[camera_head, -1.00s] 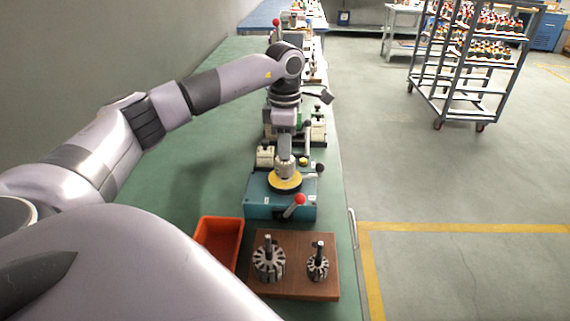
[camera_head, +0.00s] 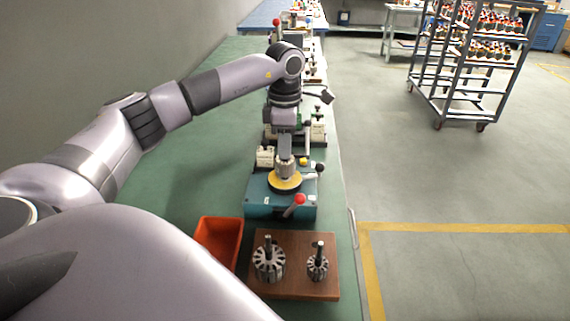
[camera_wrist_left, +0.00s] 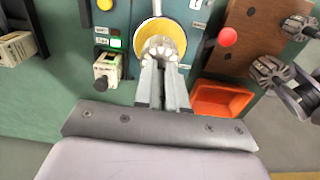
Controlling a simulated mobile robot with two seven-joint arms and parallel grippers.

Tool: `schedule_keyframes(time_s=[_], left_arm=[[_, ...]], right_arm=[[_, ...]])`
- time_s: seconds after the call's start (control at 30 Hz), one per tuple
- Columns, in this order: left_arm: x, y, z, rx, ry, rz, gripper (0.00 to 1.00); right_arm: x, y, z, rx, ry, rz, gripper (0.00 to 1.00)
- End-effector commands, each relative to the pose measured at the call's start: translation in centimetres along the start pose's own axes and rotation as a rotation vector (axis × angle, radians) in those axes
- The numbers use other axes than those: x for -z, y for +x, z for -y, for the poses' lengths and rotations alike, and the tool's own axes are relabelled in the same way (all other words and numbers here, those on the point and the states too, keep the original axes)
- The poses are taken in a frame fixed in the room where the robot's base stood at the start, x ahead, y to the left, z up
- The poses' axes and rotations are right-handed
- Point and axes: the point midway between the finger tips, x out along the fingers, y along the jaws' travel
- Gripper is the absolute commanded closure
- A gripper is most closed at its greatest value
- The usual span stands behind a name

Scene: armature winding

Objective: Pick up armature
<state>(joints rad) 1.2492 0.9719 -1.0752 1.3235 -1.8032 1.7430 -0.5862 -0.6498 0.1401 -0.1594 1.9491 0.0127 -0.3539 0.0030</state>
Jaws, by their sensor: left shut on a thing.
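A grey slotted armature (camera_head: 285,170) stands upright at the yellow disc (camera_head: 285,184) on top of the teal machine (camera_head: 262,205). My left gripper (camera_head: 285,152) points straight down over it and is shut on its upper part. In the left wrist view the two fingers (camera_wrist_left: 163,78) close on the armature (camera_wrist_left: 160,46), with the yellow disc (camera_wrist_left: 162,28) around and behind it. I cannot tell whether the armature touches the disc. My right gripper is not in view.
A brown board (camera_head: 296,288) in front holds a larger armature (camera_head: 268,262) and a smaller one (camera_head: 317,266). An orange bin (camera_head: 218,240) lies beside it. The machine has a red-knobbed lever (camera_head: 299,199) and a black-knobbed lever (camera_head: 319,167). Green bench (camera_head: 205,155) is clear to the left.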

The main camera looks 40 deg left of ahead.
Motion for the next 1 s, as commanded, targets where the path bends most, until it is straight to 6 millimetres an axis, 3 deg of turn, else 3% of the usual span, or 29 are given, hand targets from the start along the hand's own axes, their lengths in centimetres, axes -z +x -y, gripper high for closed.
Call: schedule_keyframes(time_s=[0.37, 0.57, 0.77, 1.0], left_arm=[[0.0, -0.4, -0.1, -0.002, 0.000, 0.003, 1.00], [-0.1, -2.2, -0.1, -0.004, 0.000, 0.005, 1.00], [-0.1, -6.8, -0.1, -0.007, 0.000, 0.007, 1.00], [0.0, -14.0, -0.1, -0.005, 0.000, 0.004, 1.00]], right_arm=[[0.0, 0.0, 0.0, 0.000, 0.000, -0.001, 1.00], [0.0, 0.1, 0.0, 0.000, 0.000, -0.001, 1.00], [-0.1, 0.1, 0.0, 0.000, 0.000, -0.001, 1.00], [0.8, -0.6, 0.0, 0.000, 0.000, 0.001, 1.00]])
